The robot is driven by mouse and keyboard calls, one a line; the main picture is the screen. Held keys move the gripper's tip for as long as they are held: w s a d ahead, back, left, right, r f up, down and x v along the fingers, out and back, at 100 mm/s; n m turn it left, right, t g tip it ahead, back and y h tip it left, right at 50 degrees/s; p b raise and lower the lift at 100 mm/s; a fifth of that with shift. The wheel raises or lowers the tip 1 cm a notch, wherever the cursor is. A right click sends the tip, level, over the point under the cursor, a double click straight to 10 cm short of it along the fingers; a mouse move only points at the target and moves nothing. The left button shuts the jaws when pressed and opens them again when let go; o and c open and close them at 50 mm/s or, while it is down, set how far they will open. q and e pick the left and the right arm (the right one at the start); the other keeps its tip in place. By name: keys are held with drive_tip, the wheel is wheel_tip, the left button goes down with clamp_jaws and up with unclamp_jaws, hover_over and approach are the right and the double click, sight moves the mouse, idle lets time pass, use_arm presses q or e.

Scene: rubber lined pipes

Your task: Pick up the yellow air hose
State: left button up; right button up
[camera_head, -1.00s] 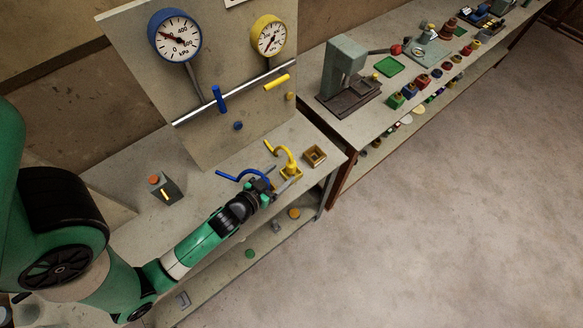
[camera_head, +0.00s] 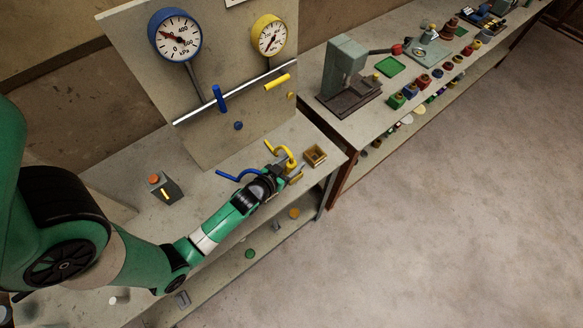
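The yellow air hose (camera_head: 284,150) is a curved yellow piece standing on the bench's right part, near its front edge. Its lower part is partly hidden by my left gripper. My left gripper (camera_head: 290,171) is right at the hose's lower part, with its fingers apart, one on each side as far as I can see. I cannot tell whether they touch it. My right gripper is not in view.
A blue hose (camera_head: 236,176) lies just left of my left gripper. A small wooden box (camera_head: 315,155) stands close to the right. A panel (camera_head: 215,125) with a blue gauge (camera_head: 175,36) and a yellow gauge (camera_head: 269,37) rises behind. A grey box with an orange button (camera_head: 161,187) stands left.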

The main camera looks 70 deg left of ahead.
use_arm(q)
clamp_jaws()
drive_tip(key=shift+r+p, duration=0.3)
drive_tip(key=shift+r, duration=0.25)
wheel_tip(320, 180, up, 3)
drive_tip(key=shift+d+f+p, duration=0.1)
drive_tip(key=shift+p, duration=0.6)
drive_tip(key=r+v, duration=0.1)
drive_tip(key=v, duration=0.7)
drive_tip(key=w+r+v, duration=0.1)
drive_tip(key=r+v, duration=0.1)
drive_tip(key=v, duration=0.6)
drive_tip(key=shift+d, duration=0.15)
